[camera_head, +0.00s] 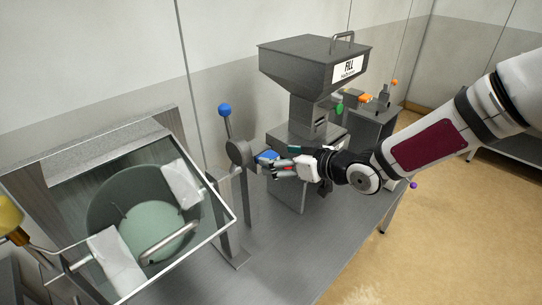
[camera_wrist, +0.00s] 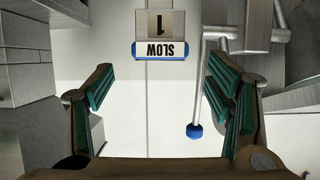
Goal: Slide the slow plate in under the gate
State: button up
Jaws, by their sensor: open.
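The slow plate (camera_wrist: 160,49) shows at the top middle of the wrist view, a grey plate with a blue edge marked SLOW and 1, upside down in the picture. In the head view my gripper (camera_head: 277,168) is beside the lever post, in front of the hopper machine. A small blue patch there may be the plate, but I cannot tell. I cannot pick out the gate with certainty in either view.
A lever with a blue knob (camera_head: 224,110) stands left of my gripper; its knob also shows in the wrist view (camera_wrist: 194,130). The FILL hopper (camera_head: 314,65) stands behind. A framed hood with a round drum (camera_head: 100,200) is at left. The front bench (camera_head: 300,250) is clear.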

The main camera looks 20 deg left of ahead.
aim_at(268, 156)
jog(key=shift+x, duration=2.1)
jog(key=shift+w, duration=0.1)
jog(key=c, duration=1.6)
jog(key=shift+s+d+p, duration=0.3)
jog(key=shift+d+p, duration=0.1)
jog(key=shift+d, duration=0.35)
jog(key=shift+c, duration=0.2)
jog(key=shift+s+d, duration=0.2)
jog(key=shift+d, duration=0.3)
jog(key=shift+s+d, duration=0.2)
jog(key=shift+d, duration=0.25)
jog(key=shift+s+d+p, duration=0.15)
jog(key=shift+d+p, duration=0.2)
jog(key=shift+s+d, duration=0.15)
jog(key=shift+d, duration=0.15)
jog(key=shift+s+d, duration=0.1)
jog(key=shift+d, duration=0.2)
